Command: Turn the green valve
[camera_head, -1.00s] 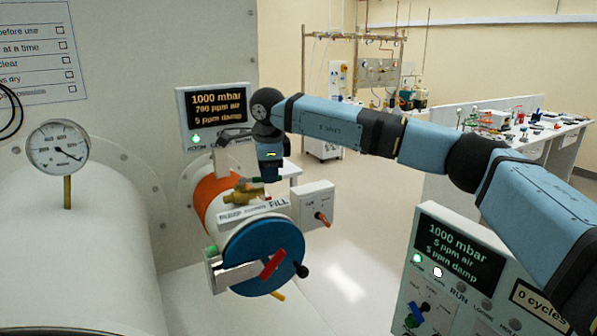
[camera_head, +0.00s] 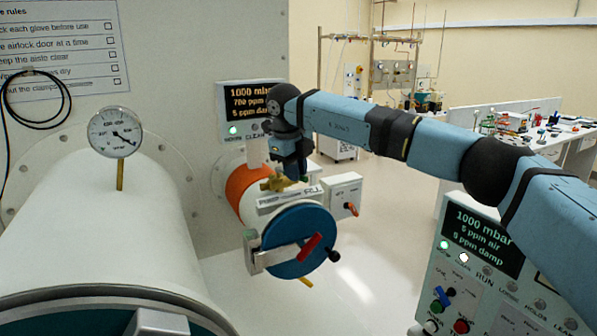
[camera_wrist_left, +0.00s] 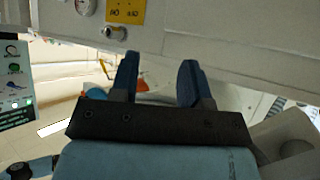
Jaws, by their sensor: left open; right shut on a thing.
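A brass valve (camera_head: 275,183) sits on top of the small airlock with the orange band, behind the FILL label. Only a small bit of green shows beside it, next to my right gripper's fingers; the rest of the green handle is hidden. My right gripper (camera_head: 297,176) points down at the right side of the valve and is shut on what appears to be its green handle. How far the handle is turned cannot be seen. My left gripper (camera_wrist_left: 158,75) is open and empty in the left wrist view, before a pale wall; the valve cannot be made out there.
The airlock's blue round door (camera_head: 290,248) with a red handle faces me. A white switch box (camera_head: 343,195) is right of the valve. A display panel (camera_head: 250,105) stands behind. A large white cylinder with a gauge (camera_head: 115,132) fills the left. A control panel (camera_head: 470,260) stands front right.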

